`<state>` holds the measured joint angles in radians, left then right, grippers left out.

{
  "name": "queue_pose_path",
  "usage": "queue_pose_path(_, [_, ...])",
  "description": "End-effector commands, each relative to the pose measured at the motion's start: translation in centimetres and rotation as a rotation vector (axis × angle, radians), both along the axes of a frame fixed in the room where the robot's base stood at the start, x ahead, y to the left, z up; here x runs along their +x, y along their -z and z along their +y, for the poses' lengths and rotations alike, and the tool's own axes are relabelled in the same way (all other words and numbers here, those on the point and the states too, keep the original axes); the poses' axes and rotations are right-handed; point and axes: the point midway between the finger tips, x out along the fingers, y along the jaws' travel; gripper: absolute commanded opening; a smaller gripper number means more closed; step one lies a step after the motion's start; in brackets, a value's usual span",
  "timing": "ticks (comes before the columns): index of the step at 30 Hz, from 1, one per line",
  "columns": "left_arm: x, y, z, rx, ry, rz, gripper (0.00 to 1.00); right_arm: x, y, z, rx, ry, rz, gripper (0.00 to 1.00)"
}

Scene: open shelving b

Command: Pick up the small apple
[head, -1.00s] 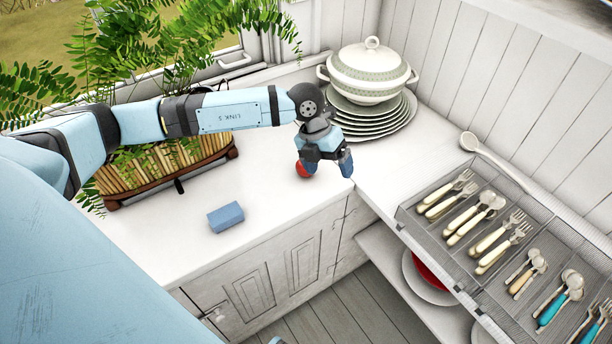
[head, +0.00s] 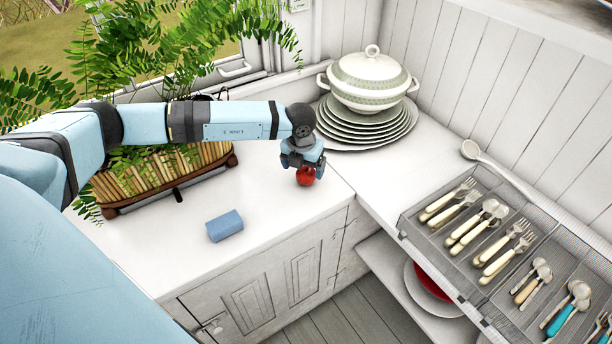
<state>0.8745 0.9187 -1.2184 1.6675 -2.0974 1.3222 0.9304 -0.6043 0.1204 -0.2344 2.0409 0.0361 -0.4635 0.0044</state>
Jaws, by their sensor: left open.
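The small red apple (head: 305,177) rests on the white counter near its front edge. The top of the apple is partly hidden by my left gripper (head: 303,168). That gripper points down over the apple, open, with one finger at the apple's left and one at its right. I cannot tell whether the fingers touch it. My right gripper is not in view.
A blue block (head: 225,226) lies on the counter to the left. A bamboo planter (head: 165,178) with ferns stands behind my left arm. Stacked plates (head: 365,130) bear a lidded tureen (head: 369,80) at the back. A cutlery tray (head: 440,222) is at right.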

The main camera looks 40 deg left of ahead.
Motion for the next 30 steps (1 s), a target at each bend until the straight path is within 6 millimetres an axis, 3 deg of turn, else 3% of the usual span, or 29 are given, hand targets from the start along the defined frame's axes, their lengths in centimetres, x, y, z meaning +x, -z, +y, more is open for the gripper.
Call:
queue_pose_path(7, [0.8, 3.5, -0.2, -0.002, 0.0, 0.001, 0.89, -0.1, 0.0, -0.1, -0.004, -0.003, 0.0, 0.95])
queue_pose_path(16, [0.9, 4.2, -0.2, -0.003, 0.001, 0.0, 0.89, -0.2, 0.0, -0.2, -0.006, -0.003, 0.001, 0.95])
queue_pose_path(17, [0.9, 4.2, -0.2, -0.003, 0.001, 0.0, 0.87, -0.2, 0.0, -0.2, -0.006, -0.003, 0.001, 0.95])
queue_pose_path(24, [0.9, 4.1, -0.2, -0.003, 0.001, 0.0, 0.34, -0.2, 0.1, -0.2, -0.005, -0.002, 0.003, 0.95])
queue_pose_path(30, [0.9, 4.1, -0.2, -0.003, 0.001, -0.001, 0.34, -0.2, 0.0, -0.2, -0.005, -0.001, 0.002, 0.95])
